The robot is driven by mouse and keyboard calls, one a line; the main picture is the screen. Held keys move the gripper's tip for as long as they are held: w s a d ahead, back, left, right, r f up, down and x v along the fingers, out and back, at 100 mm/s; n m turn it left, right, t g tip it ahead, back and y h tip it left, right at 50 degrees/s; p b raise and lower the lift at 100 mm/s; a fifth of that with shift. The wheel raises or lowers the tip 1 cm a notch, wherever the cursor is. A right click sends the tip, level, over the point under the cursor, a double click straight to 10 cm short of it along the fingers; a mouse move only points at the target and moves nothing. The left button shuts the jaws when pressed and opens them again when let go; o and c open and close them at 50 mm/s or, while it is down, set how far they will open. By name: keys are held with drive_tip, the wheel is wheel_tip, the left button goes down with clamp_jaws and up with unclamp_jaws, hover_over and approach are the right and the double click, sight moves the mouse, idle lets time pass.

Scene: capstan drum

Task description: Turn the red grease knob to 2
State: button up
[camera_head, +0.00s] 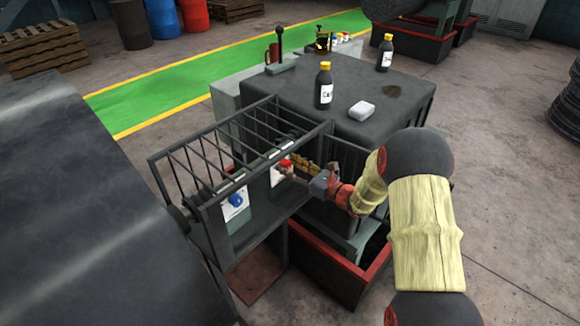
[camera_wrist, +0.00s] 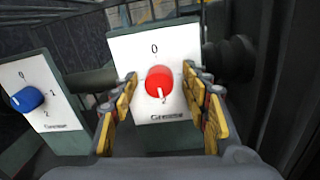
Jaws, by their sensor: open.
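The red grease knob (camera_wrist: 159,81) sits on a white plate (camera_wrist: 188,40) marked 0 at the top and "Grease" at the bottom. Its pale pointer line points down, close to what looks like the 2. The 1 mark is not clear beside the right finger. My gripper (camera_wrist: 160,86) is open, with one yellow-padded finger on each side of the knob. Gaps show between the fingers and the knob. In the head view, my gripper (camera_head: 300,168) reaches to the red knob (camera_head: 284,163) from the right.
A blue knob (camera_wrist: 27,99) on a similar plate stands to the left. A barred cage (camera_head: 215,165) surrounds the plates. Dark cylindrical parts (camera_wrist: 235,58) flank the red knob's plate.

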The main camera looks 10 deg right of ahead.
drive_tip(key=shift+c, duration=0.3)
drive_tip(key=c, duration=1.1)
drive_tip(key=shift+m+p, duration=0.3)
drive_tip(key=shift+m, duration=0.1)
drive_tip(key=o, duration=1.1)
drive_tip(key=shift+o, duration=0.3)
drive_tip(key=v, duration=1.2)
